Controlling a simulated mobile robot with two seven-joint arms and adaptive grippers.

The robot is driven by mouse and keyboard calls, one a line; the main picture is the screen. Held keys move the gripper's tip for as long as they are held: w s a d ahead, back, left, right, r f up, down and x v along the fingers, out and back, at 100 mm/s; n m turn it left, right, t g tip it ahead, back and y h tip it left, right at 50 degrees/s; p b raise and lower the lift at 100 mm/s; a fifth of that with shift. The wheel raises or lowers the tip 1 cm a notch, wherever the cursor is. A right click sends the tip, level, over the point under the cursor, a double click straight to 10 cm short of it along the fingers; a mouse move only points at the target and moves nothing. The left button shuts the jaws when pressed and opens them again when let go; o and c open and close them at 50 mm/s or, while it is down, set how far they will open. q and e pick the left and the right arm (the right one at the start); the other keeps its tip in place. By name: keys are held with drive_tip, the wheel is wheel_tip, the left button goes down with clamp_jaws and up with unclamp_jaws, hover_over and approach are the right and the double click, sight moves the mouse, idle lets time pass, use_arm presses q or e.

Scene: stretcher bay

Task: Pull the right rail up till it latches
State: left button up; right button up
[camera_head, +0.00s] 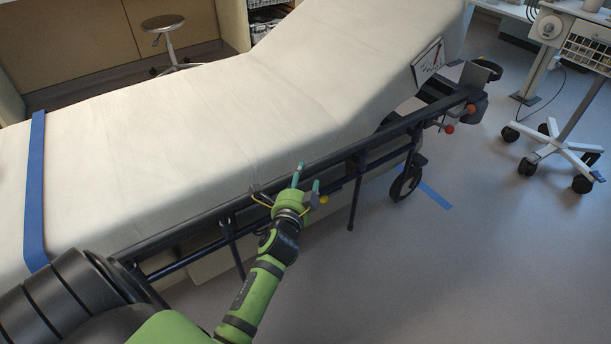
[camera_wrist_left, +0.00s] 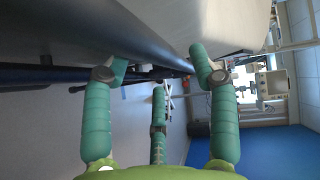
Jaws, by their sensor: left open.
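The right rail (camera_head: 352,147) is a dark bar with thin posts along the near side of the stretcher. Its top bar runs beside the mattress edge, roughly level with its lower side. My left gripper (camera_head: 309,184) is at the middle of the rail, fingers open. In the left wrist view, the rail (camera_wrist_left: 146,36) runs between the spread fingertips of my left gripper (camera_wrist_left: 158,62). I cannot tell whether the fingers touch it. A yellow part (camera_head: 262,200) shows by the wrist. My right gripper is not in view.
The white mattress (camera_head: 200,140) has a raised back end and a blue strap (camera_head: 36,170). A stool (camera_head: 167,40) stands behind. A wheeled equipment stand (camera_head: 565,140) is at the right. The floor at the lower right (camera_head: 450,270) is clear.

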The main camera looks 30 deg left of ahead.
sight(304, 175)
use_arm(q)
drive_tip(key=shift+b+x, duration=0.3)
drive_tip(key=shift+x, duration=1.85)
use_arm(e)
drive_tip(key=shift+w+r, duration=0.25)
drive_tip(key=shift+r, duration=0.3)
use_arm(q)
drive_tip(key=shift+d, duration=0.1)
clamp_jaws()
drive_tip(key=shift+r, duration=0.15)
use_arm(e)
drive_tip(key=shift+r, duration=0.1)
